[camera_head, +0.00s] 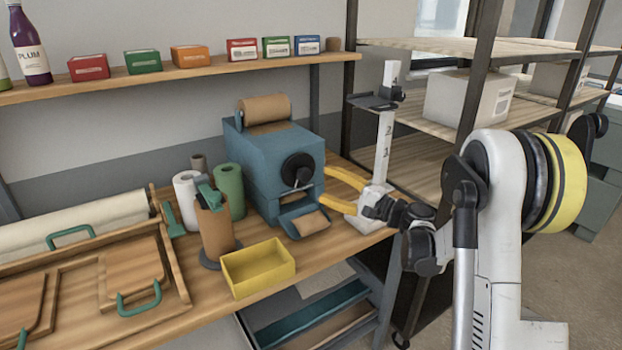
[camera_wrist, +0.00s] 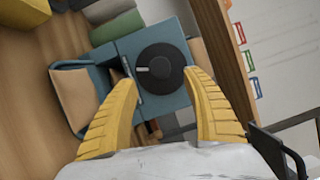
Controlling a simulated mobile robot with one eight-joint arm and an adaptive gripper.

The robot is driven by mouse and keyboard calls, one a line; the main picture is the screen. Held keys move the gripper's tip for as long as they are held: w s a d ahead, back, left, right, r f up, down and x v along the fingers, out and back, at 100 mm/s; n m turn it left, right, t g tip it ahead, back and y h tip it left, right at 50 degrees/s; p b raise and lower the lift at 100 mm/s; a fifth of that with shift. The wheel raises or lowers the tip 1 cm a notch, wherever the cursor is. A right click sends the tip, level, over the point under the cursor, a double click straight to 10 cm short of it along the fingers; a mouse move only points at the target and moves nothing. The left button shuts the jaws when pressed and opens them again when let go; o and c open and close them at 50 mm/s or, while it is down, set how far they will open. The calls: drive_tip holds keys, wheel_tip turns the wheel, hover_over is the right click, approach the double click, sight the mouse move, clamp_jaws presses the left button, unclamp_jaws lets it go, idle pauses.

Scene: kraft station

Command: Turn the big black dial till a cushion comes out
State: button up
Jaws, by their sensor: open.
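The big black dial (camera_head: 298,170) is on the front of a blue machine (camera_head: 262,150) that stands on the wooden bench. A brown kraft roll (camera_head: 264,108) lies on top of the machine. A brown paper piece (camera_head: 311,222) sits in the outlet tray (camera_head: 291,211) below the dial. My gripper (camera_head: 332,182) is open, its yellow fingers pointing at the machine, to the right of the dial. In the wrist view the dial (camera_wrist: 161,69) with its pale mark lies ahead, between and beyond the two fingertips (camera_wrist: 161,72). The fingers appear apart from it.
A yellow bin (camera_head: 258,268) stands on the bench in front of the machine. Several upright rolls, including a green one (camera_head: 229,190), stand left of it. A white post (camera_head: 383,145) stands right of the machine. A shelf (camera_head: 200,73) with small boxes runs above.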

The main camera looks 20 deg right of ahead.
drive_tip(key=v, duration=0.4)
idle(0.3)
drive_tip(key=s+a+n+g+h, duration=0.5)
drive_tip(key=s+a+n+g, duration=0.1)
drive_tip(key=s+a, duration=0.7)
drive_tip(key=s+d+f+n+h, duration=0.1)
drive_tip(key=s+d+n+h, duration=0.1)
drive_tip(key=s, duration=0.8)
drive_tip(key=s+d+f+n+g+h, duration=0.1)
drive_tip(key=s+h, duration=0.4)
drive_tip(key=s, duration=0.5)
drive_tip(key=d+f+n, duration=0.1)
drive_tip(key=d+n, duration=0.1)
drive_tip(key=shift+d+n, duration=0.25)
drive_tip(key=shift+n, duration=0.15)
